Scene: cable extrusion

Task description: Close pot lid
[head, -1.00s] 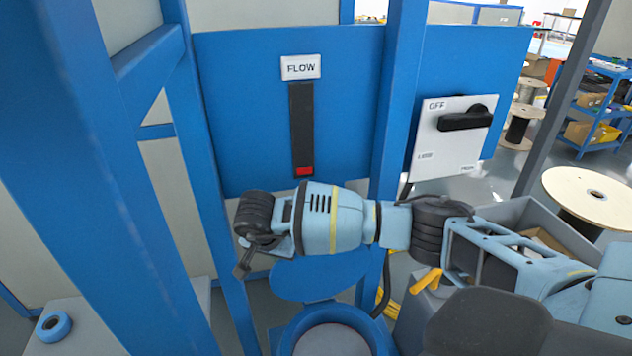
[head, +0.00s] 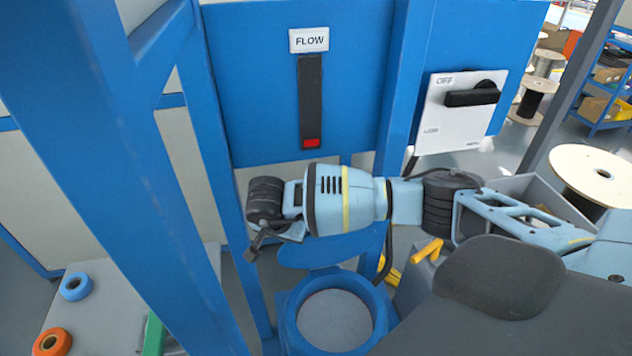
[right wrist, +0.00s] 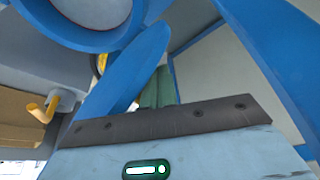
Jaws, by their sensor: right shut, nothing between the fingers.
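The blue pot (head: 291,322) is at the bottom of the head view, its round mouth open and grey inside. Its blue lid (head: 330,254) is raised behind the mouth, partly hidden by my right arm. In the right wrist view the lid (right wrist: 128,72) is a tilted blue disc, with the pot (right wrist: 82,38) at the upper left. My right gripper (head: 252,250) is shut and empty, left of the lid and above the pot's level. I cannot tell whether it touches the lid. My left gripper is not in view.
A blue frame post (head: 150,190) stands left of the pot. A FLOW gauge (head: 310,100) and an OFF switch panel (head: 455,112) are behind my arm. A yellow handle (head: 427,250) is right of the pot. Blue (head: 76,286) and orange (head: 51,342) rings lie at lower left.

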